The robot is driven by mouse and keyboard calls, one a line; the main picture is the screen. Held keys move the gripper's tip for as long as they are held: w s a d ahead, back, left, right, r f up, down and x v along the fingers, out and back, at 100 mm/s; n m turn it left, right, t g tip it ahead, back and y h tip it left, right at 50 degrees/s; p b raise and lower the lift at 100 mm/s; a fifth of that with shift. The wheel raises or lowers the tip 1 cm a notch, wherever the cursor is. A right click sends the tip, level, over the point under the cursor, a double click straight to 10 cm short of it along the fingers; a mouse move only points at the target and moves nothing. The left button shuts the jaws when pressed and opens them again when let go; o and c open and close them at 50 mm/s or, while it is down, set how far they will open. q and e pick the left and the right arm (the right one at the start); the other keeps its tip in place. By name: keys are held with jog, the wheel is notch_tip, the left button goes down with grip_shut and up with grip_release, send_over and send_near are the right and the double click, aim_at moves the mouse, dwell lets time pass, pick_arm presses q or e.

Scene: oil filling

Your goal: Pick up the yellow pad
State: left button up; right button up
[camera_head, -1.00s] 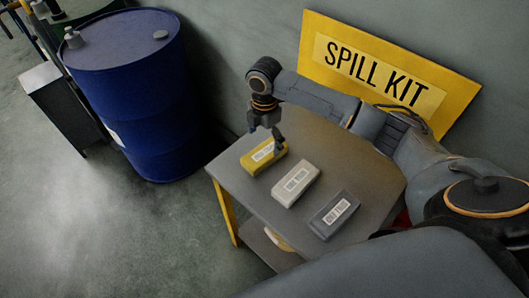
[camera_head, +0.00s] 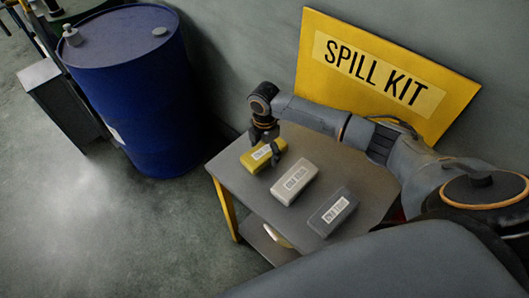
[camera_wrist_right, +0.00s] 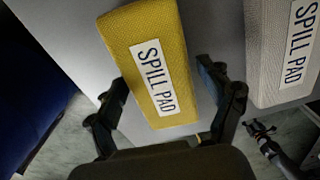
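The yellow pad (camera_head: 257,160) lies near the far left corner of the small table, its white label facing up. In the right wrist view, the yellow pad (camera_wrist_right: 152,35) reads "SPILL PAD". My right gripper (camera_head: 266,147) is low over it. In the right wrist view, the fingers of the right gripper (camera_wrist_right: 162,75) are spread, one on each side of the pad's near end. Gaps show between the fingers and the pad, so the gripper is open and empty.
A light grey pad (camera_head: 296,183) and a dark grey pad (camera_head: 333,212) lie in a row on the table (camera_head: 232,182). The yellow "SPILL KIT" board (camera_head: 385,75) stands behind my right arm. A blue drum (camera_head: 135,100) stands to the left.

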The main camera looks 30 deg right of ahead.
jog(key=c, duration=0.7)
jog(key=shift+c, duration=0.4)
jog(key=shift+r, duration=0.5)
jog(key=a+r, duration=0.1)
jog(key=r, duration=0.1)
jog(key=s+a+r+b, duration=0.1)
jog(key=r, duration=0.2)
jog(key=s+a+r, duration=0.1)
jog(key=a+r, duration=0.1)
jog(key=shift+s+r, duration=0.25)
jog(key=shift+r, duration=0.15)
pick_arm(q)
jog(key=shift+w+f+b, duration=0.2)
jog(key=shift+f+b, duration=0.2)
jog(key=shift+f, duration=0.2)
jog(key=shift+w+f+b, duration=0.2)
jog(key=shift+f+b, duration=0.15)
jog(key=shift+f, duration=0.25)
pick_arm(e)
jog(key=s+a+r, duration=0.4)
jog(key=s+a, duration=0.1)
jog(key=a, duration=0.2)
jog(key=shift+s+a, duration=0.15)
jog(key=shift+a, duration=0.15)
jog(key=shift+r, duration=0.1)
jog(key=o, duration=0.5)
jog(key=c, duration=0.4)
